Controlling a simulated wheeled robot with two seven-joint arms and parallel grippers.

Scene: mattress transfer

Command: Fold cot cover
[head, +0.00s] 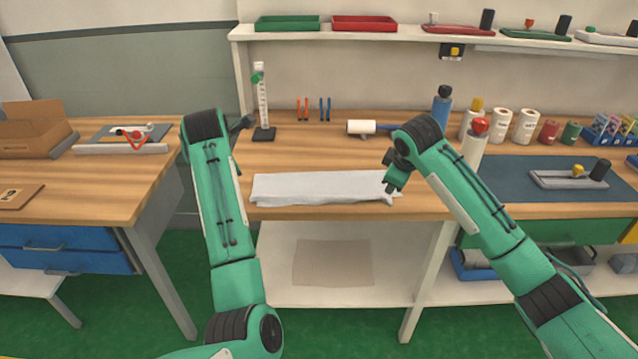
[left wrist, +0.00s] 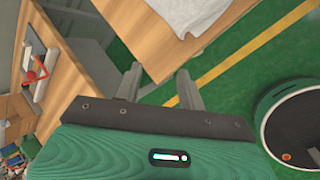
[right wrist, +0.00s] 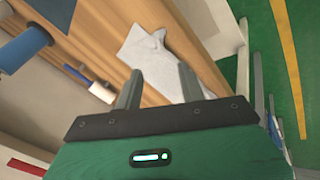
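The cot cover (head: 315,187) is a white cloth lying as a long, narrow, flat strip along the front of the wooden workbench. Its right end looks crumpled. A corner of it shows at the top of the left wrist view (left wrist: 190,12), and it lies beyond the fingers in the right wrist view (right wrist: 155,50). My left gripper (left wrist: 158,85) is open and empty, off the cover's left end near the bench edge. My right gripper (right wrist: 160,85) is open and empty by the cover's right end; I cannot tell whether it touches the cloth.
A blue bottle (head: 442,105) and several rolls stand at the right. A gap separates the left table (head: 110,188) from the bench.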

